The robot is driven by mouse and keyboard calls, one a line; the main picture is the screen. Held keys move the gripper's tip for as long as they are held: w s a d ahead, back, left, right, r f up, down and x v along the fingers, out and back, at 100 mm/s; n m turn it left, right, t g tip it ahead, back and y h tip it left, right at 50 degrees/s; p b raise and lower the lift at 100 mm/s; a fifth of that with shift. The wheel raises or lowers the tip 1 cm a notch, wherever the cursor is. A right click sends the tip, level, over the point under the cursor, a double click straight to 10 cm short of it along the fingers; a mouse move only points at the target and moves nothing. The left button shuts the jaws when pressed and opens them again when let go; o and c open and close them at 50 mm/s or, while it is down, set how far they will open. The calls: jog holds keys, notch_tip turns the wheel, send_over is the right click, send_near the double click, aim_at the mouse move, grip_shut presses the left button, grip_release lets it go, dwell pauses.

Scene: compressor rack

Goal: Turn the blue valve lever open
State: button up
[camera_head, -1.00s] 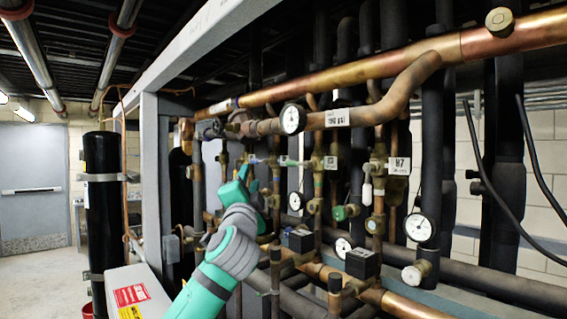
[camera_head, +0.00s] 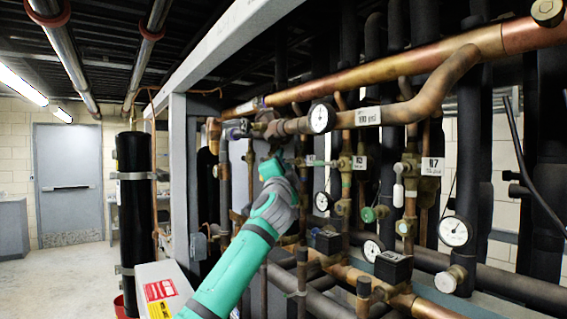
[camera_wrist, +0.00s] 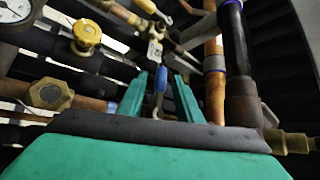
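The blue valve lever (camera_wrist: 160,82) shows in the wrist view, hanging from a brass valve body (camera_wrist: 155,48) with a pale tag. My gripper (camera_wrist: 160,76) has its two green fingers apart, one on each side of the lever, with gaps visible between lever and fingers. Whether the lever touches the gripper deeper in is unclear. In the head view, my gripper (camera_head: 272,165) is up at the rack's left pipes, and the blue lever is hidden or too small to make out behind it.
A pressure gauge (camera_head: 321,118) and a copper pipe (camera_head: 400,62) lie above and right of my gripper. A grey frame post (camera_head: 180,180) stands left. Open floor (camera_head: 75,270) lies farther left.

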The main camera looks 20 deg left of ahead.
jog(key=shift+w, duration=0.1)
jog(key=shift+c, duration=0.4)
grip_shut()
jog(key=shift+a, duration=0.1)
